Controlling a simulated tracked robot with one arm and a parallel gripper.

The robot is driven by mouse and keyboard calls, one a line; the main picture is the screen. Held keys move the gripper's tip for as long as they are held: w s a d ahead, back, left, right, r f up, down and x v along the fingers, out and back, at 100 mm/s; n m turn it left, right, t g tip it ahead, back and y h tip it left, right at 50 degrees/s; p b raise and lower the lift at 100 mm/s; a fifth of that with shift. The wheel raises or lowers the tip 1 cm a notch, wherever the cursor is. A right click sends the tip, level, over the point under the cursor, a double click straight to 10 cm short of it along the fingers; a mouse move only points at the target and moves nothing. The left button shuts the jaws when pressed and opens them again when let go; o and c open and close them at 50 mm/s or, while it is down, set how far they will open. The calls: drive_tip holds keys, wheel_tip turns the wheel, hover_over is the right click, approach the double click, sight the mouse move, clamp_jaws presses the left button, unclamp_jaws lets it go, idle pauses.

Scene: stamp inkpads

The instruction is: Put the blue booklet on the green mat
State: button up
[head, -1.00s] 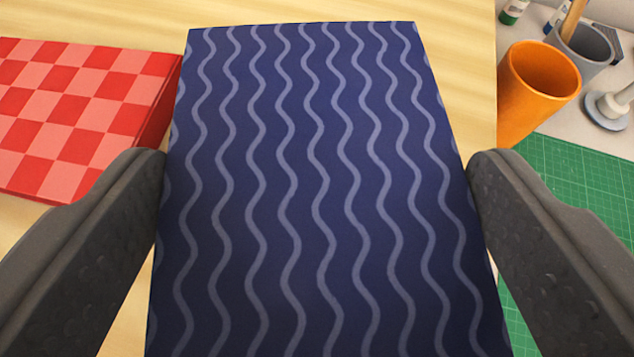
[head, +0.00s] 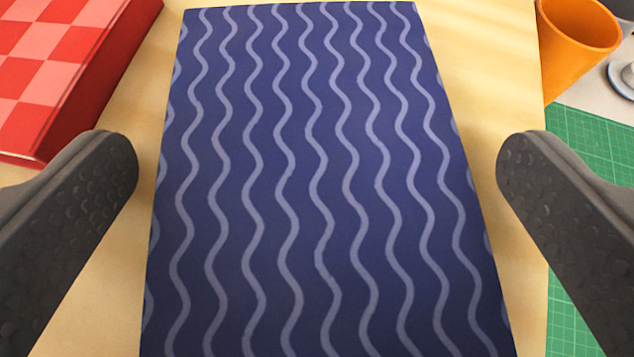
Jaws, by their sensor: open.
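The blue booklet (head: 320,190), dark blue with pale wavy lines, fills the middle of the head view. It appears to lie on the pale wooden surface, and its near end is cut off by the frame. My gripper (head: 318,155) is open, with one finger on each side of the booklet. A strip of wood shows between each finger and the booklet's edge. The green mat (head: 600,140), with a pale grid, shows partly at the right, beyond the wooden surface's edge. My right finger hides part of it.
A red checkered book or box (head: 60,70) lies at the upper left on the wood (head: 490,80), close to my left finger in the picture. An orange cup (head: 575,45) stands at the upper right behind the mat. A grey-white round object (head: 622,80) is beside it.

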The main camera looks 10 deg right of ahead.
drive_tip(key=shift+r, duration=0.1)
drive_tip(key=shift+s+a+r, duration=0.1)
drive_tip(key=shift+s+r, duration=0.05)
drive_tip(key=shift+s, duration=0.05)
drive_tip(key=p+v, duration=0.2)
drive_tip(key=v, duration=0.9)
drive_tip(key=shift+s, duration=0.25)
drive_tip(key=shift+r, duration=0.1)
drive_tip(key=s+d+r+t, duration=0.1)
drive_tip(key=s+d+r, duration=0.1)
drive_tip(key=r, duration=0.9)
drive_tip(key=s+d+r+t, duration=0.1)
drive_tip(key=d+r, duration=0.1)
drive_tip(key=r, duration=0.8)
drive_tip(key=s+d+r, duration=0.2)
drive_tip(key=s+r, duration=0.4)
drive_tip(key=r, duration=0.3)
drive_tip(key=s+d+r+t+y, duration=0.1)
drive_tip(key=s+d+r, duration=0.2)
drive_tip(key=s+r, duration=0.4)
wheel_tip(320, 180, up, 3)
drive_tip(key=shift+d+n, duration=0.25)
drive_tip(key=shift+n, duration=0.05)
